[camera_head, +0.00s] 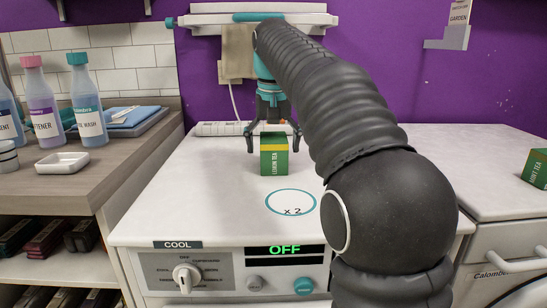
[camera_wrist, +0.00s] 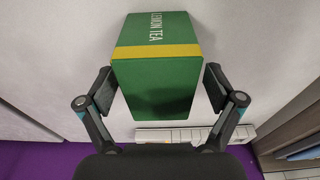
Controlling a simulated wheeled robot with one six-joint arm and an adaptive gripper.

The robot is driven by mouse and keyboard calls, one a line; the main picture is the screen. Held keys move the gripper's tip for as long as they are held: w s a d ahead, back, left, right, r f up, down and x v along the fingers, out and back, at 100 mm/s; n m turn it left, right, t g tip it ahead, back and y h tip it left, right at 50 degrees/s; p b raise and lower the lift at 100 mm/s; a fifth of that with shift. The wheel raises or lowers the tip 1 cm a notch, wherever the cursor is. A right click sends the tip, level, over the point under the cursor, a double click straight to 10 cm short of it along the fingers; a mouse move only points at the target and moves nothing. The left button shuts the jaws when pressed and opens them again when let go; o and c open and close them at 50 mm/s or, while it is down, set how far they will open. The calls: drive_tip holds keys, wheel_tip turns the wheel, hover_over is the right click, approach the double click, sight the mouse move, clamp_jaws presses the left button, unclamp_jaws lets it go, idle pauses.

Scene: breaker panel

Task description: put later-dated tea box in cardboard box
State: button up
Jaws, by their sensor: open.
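A green box labelled "LEMON TEA" (camera_head: 274,158) with a yellow band stands on the white appliance top. It also shows in the wrist view (camera_wrist: 155,80), between my fingers. My gripper (camera_head: 273,147) is open at the far side of this box, one finger on each side. In the wrist view the open fingers (camera_wrist: 158,90) flank the box, with a visible gap at least on the right. A second green box, labelled "MINT TEA" (camera_head: 537,168), stands at the right edge, partly cut off. No date is readable on either box. No cardboard box is in view.
A power strip (camera_head: 222,129) lies along the back of the appliance top. A counter at left holds several bottles (camera_head: 87,105) and a white dish (camera_head: 62,163). A circle marked "x 2" (camera_head: 291,203) is on the clear top in front of the lemon tea box.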

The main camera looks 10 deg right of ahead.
sight(279, 136)
drive_tip(key=shift+w+f, duration=0.15)
drive_tip(key=shift+f, duration=1.1)
drive_tip(key=c, duration=1.3)
drive_tip(key=shift+r, duration=0.65)
drive_tip(key=r, duration=0.1)
drive_tip(key=d+r+p, duration=0.1)
drive_tip(key=r, duration=0.2)
drive_tip(key=shift+d+p, duration=0.25)
drive_tip(key=shift+p, duration=0.05)
drive_tip(key=d+r, duration=0.2)
drive_tip(key=d, duration=0.1)
drive_tip(key=d+r, duration=0.2)
drive_tip(key=d, duration=0.2)
drive_tip(key=s+d+r+p, duration=0.1)
drive_tip(key=d, duration=0.2)
drive_tip(key=shift+d+r, duration=0.15)
drive_tip(key=shift+r, duration=0.25)
